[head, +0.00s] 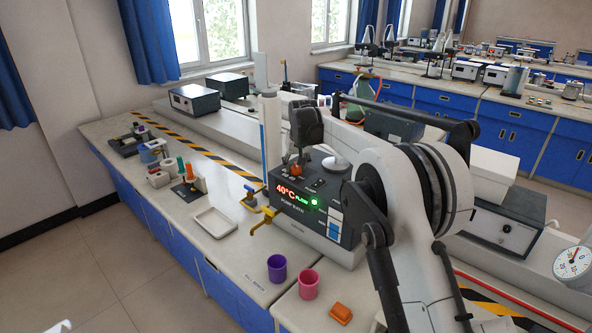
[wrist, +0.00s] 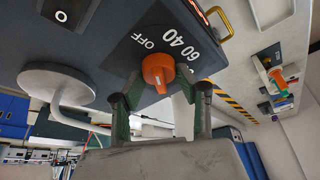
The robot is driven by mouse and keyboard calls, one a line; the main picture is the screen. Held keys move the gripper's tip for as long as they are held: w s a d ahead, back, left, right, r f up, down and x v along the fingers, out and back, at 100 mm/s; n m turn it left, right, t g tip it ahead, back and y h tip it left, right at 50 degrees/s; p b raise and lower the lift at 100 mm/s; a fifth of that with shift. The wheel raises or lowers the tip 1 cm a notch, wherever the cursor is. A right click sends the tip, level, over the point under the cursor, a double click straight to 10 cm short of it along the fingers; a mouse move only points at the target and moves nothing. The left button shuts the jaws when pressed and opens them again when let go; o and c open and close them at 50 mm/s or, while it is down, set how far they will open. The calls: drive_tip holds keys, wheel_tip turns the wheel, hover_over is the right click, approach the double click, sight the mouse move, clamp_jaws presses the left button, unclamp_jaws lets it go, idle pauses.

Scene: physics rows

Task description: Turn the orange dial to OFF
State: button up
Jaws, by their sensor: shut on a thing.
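The orange dial (head: 296,170) sits on the dark panel of the pump bath (head: 318,205), whose red display reads 40°C beside a lit green lamp. In the wrist view, the dial (wrist: 158,70) is near the middle, with the printed marks OFF, 40 and 60 around it. The pointer's exact direction is hard to read. My gripper (wrist: 161,88) has one finger on each side of the dial and is shut on it. In the head view, my gripper (head: 299,160) comes down from above and partly hides the dial.
A white round dish-like part (wrist: 57,82) is close beside my gripper. A yellow tap (head: 264,218) projects from the bath's front left. A purple cup (head: 277,268), a pink cup (head: 309,285) and an orange block (head: 341,313) stand in front. A white tray (head: 215,222) lies left.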

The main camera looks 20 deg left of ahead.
drive_tip(key=shift+n+g+y+b, duration=0.3)
drive_tip(key=shift+n+b, duration=0.1)
drive_tip(key=shift+n, duration=0.8)
drive_tip(key=o, duration=1.1)
drive_tip(key=v, duration=1.2)
drive_tip(key=shift+w, duration=0.1)
